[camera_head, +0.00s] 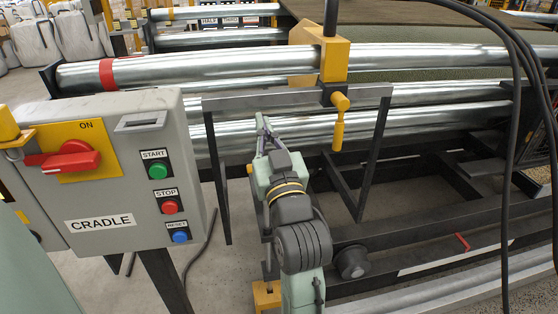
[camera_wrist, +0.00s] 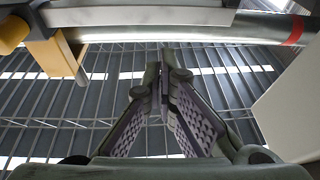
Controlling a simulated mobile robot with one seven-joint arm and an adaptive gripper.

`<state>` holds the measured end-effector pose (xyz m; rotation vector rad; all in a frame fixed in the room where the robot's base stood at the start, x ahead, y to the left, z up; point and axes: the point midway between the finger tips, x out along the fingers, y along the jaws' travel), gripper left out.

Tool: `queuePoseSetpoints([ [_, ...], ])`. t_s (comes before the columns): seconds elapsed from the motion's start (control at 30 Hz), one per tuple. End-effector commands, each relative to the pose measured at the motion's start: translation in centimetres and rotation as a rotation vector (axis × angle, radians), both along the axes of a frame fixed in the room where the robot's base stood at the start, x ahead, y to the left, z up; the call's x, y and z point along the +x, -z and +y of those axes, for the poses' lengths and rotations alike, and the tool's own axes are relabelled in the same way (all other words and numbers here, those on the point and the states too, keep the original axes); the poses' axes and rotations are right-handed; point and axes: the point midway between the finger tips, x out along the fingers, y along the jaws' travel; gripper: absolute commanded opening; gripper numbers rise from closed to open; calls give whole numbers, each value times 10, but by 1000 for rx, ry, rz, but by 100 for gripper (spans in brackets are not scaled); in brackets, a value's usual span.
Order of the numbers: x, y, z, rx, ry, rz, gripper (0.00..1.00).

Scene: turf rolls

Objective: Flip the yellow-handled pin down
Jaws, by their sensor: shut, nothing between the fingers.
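The yellow-handled pin (camera_head: 338,122) sits under a yellow block (camera_head: 334,62) on the upper roller in the head view, and its handle hangs downward. My gripper (camera_head: 262,124) is to the left of the handle and apart from it, in front of the rollers. Its fingers point up and away from the body camera. In the wrist view my gripper (camera_wrist: 158,72) has its fingertips together with nothing between them. A yellow rounded part (camera_wrist: 14,34), which looks like the handle, shows at the upper left there, beside a yellow plate (camera_wrist: 55,55).
A grey bar frame (camera_head: 295,102) surrounds the space by my gripper. The grey CRADLE control box (camera_head: 110,170) with a red switch stands at left. Black cables (camera_head: 512,130) hang at right. Steel rollers (camera_head: 430,65) run across behind.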

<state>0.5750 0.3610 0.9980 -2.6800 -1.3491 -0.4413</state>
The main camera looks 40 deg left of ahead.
Motion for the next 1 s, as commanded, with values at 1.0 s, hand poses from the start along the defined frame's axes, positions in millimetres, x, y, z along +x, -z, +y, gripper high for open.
queuePoseSetpoints([
  [1.0, 82, 114, 18, -261, 67, 253, 0],
])
